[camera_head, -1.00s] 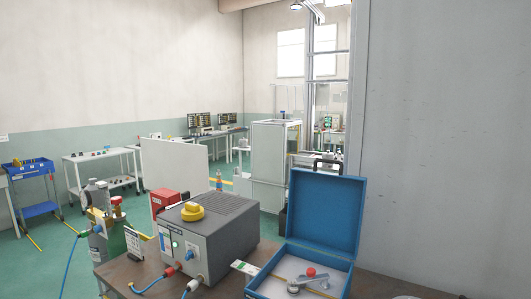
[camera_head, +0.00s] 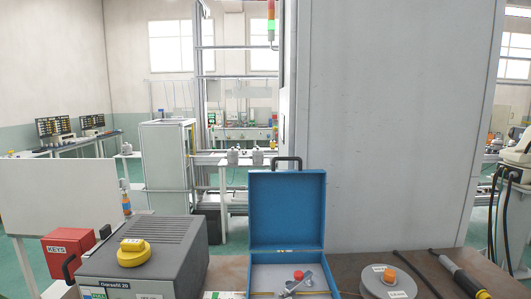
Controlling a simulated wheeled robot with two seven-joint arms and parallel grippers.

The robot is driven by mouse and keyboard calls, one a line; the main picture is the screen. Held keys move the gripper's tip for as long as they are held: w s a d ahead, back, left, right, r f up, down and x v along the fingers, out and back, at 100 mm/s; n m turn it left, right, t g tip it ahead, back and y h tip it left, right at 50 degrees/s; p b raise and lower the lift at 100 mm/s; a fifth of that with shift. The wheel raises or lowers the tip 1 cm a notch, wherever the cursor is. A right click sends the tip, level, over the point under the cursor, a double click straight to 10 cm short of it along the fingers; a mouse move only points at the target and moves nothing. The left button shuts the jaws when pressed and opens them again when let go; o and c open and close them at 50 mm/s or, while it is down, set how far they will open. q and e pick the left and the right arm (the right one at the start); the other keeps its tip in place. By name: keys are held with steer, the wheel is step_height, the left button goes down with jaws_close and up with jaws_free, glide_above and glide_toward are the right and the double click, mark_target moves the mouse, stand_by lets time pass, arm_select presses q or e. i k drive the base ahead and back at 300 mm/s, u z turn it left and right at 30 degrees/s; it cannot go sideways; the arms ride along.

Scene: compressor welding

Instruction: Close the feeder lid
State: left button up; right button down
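The feeder is a blue box with its lid (camera_head: 287,209) standing open, upright at the back of the tray. A dark handle (camera_head: 287,162) sits on the lid's top edge. The open tray (camera_head: 262,272) holds a small metal mechanism (camera_head: 299,288) with a red knob (camera_head: 298,275) and a thin yellow wire. The tray's front is cut off by the bottom edge of the picture. Neither of my grippers shows in the head view.
On the right are a grey round canister (camera_head: 388,282) with an orange knob and a black-and-yellow torch (camera_head: 462,278). A large grey panel rises behind.

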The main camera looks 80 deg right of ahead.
mark_target(287, 208)
steer(key=z, duration=0.55)
steer(key=i, duration=0.85)
steer(key=z, duration=0.95)
